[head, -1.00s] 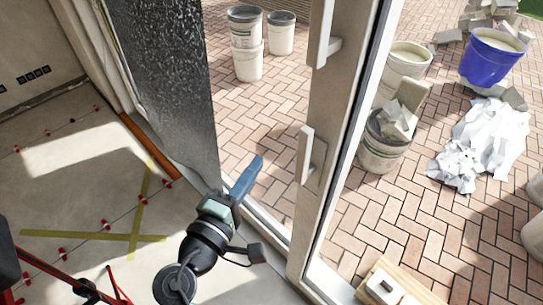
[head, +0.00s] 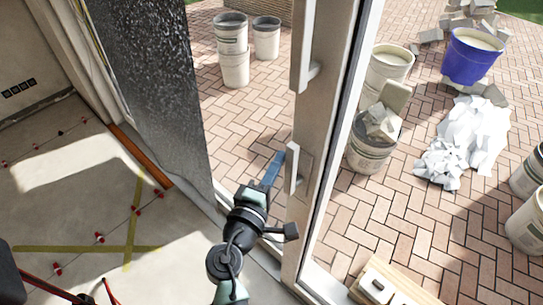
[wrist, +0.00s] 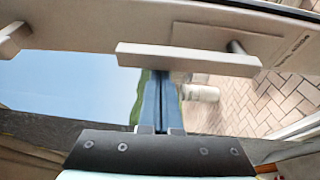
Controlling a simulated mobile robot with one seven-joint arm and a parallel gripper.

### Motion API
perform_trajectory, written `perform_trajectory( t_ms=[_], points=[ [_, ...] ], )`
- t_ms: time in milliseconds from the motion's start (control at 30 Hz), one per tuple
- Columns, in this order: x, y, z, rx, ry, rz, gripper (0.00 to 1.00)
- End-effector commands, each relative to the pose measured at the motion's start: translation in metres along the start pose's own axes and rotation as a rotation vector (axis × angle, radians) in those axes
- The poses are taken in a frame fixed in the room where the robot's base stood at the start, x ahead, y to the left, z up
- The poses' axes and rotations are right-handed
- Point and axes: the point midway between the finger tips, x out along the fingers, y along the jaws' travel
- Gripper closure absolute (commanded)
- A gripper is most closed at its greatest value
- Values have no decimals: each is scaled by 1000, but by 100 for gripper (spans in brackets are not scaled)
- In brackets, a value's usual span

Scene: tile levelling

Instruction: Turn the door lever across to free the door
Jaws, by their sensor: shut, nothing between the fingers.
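The door lever (head: 292,170) is a pale bar on the door's upright frame, lying lengthwise along it. In the wrist view the lever (wrist: 185,59) runs across the upper middle, its pivot neck toward the right. My gripper (head: 281,154) has its blue fingers shut with nothing between them, just left of the lever's upper part. In the wrist view the fingers (wrist: 160,76) reach up to the lever's lower edge, and the tips end there. I cannot tell whether they touch it. The lever stands off the frame.
A longer pull handle (head: 303,45) is on the same frame (head: 318,110) above the lever. A dark textured panel (head: 150,90) stands left of the arm. Buckets (head: 232,62) and rubble lie outside on brick paving. A wooden piece (head: 395,288) is at the bottom right.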

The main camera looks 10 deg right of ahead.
Motion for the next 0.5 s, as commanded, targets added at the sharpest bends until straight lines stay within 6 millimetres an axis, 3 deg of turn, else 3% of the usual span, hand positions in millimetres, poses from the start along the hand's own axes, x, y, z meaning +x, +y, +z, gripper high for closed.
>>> perform_trajectory(
  t_ms=[500],
  points=[
    [-1,-3,4,38,-1,14,100]
  ],
)
